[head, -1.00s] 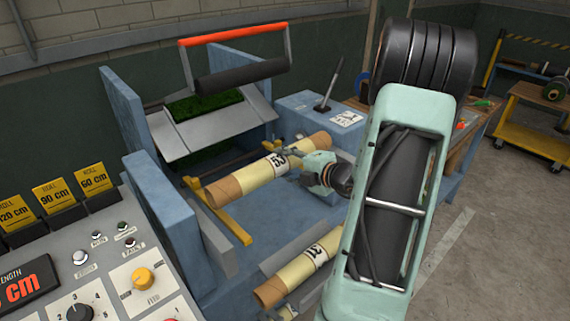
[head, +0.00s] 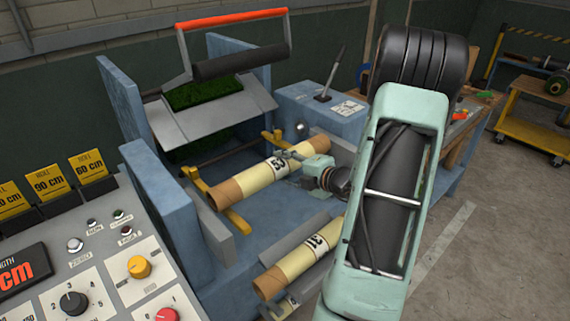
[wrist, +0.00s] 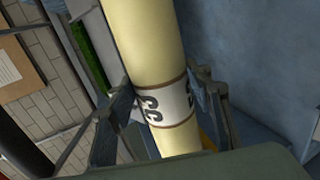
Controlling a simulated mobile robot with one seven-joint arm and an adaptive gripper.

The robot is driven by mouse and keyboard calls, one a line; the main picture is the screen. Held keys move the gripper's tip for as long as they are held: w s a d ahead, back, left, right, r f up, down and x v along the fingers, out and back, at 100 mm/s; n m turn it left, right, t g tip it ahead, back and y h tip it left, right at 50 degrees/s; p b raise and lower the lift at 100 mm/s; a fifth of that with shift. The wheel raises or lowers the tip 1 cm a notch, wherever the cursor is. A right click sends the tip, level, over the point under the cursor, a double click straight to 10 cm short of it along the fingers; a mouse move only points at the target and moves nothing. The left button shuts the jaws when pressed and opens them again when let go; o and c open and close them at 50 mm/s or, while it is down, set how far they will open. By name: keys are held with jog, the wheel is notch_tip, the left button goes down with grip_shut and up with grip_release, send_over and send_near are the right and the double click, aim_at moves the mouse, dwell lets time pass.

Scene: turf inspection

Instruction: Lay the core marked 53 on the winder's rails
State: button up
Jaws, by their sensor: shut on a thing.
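The core marked 53 (head: 250,180) is a cream roll with brown ends and a white number band. My gripper (head: 290,165) is shut on it near the band; in the wrist view the fingers (wrist: 165,100) flank the core (wrist: 143,35). The core lies across the winder's yellow rails in the head view, its near end by the left rail (head: 236,218) and its middle in front of the right rail (head: 268,137). I cannot tell whether it touches them. The winder (head: 170,205) has blue side walls.
A second core, marked 31 (head: 292,265), lies in front on a lower rack. A control panel (head: 105,275) with knobs stands at the left. A red-handled roller (head: 232,64) is above the turf. A blue box with a lever (head: 320,105) stands behind the core.

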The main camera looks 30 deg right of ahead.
jog(key=shift+f, duration=0.55)
jog(key=o, duration=1.6)
jog(key=shift+f, duration=0.1)
jog(key=v, duration=1.2)
